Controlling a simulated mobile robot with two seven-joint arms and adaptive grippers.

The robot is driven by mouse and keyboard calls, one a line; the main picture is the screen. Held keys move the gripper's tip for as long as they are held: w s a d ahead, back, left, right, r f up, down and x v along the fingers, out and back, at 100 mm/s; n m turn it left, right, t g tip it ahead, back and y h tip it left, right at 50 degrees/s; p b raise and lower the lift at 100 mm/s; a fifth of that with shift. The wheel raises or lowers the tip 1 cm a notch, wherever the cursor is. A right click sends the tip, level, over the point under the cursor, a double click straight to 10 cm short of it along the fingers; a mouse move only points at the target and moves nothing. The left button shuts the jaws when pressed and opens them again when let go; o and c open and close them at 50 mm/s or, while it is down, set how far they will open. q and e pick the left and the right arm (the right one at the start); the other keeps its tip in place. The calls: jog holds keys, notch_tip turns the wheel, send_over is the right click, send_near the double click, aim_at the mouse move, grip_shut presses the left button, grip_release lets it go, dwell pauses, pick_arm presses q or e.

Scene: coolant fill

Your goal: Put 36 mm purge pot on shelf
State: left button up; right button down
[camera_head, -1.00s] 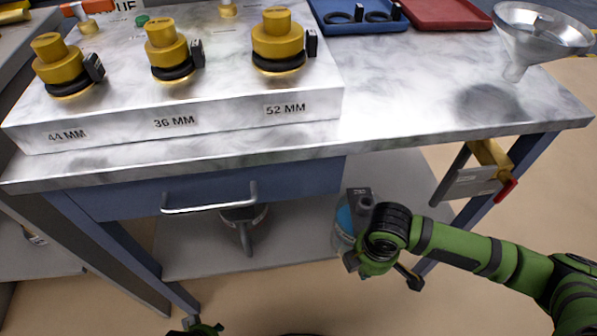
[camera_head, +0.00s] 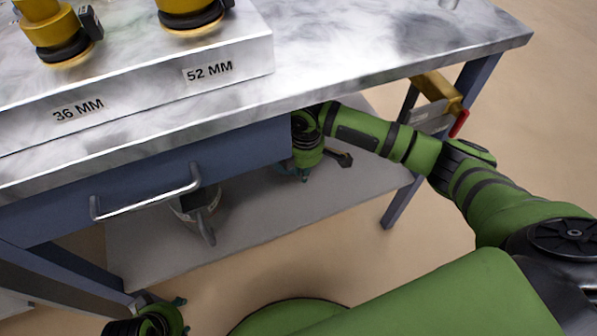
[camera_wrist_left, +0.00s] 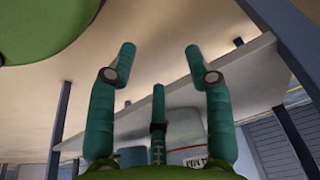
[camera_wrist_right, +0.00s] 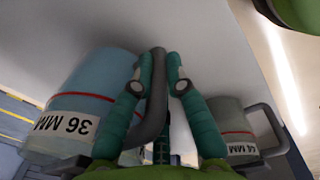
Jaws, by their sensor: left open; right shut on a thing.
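The 36 MM purge pot (camera_wrist_right: 95,90) is light blue with a red line and a white label, seen in the right wrist view. My right gripper (camera_wrist_right: 160,68) is shut on its grey curved handle. In the head view my right gripper (camera_head: 306,176) is under the tabletop, over the lower shelf (camera_head: 265,215), and the pot is hidden there. I cannot tell whether the pot touches the shelf. My left gripper (camera_wrist_left: 160,55) is open and empty; in the head view it is low at the left (camera_head: 180,315).
A grey pot (camera_head: 190,203) with a handle stands on the shelf left of my right gripper; it also shows in the right wrist view (camera_wrist_right: 228,125). A drawer with a handle (camera_head: 147,190) and table legs are close by. Yellow-capped fittings stand on the bench block (camera_head: 230,55).

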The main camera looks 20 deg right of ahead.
jog(key=shift+w+r, duration=0.1)
jog(key=shift+w, duration=1.25)
jog(key=shift+w+f+b, duration=0.15)
jog(key=shift+f+b, duration=0.15)
jog(key=shift+b, duration=0.2)
jog(key=shift+f+b, duration=0.35)
jog(key=shift+f, duration=1.05)
pick_arm(q)
jog(key=w+d+r+t, duration=0.2)
jog(key=w+r+t, duration=0.1)
jog(key=w+r, duration=0.2)
jog(key=shift+r+t+h, duration=0.4)
jog(key=shift+r, duration=0.2)
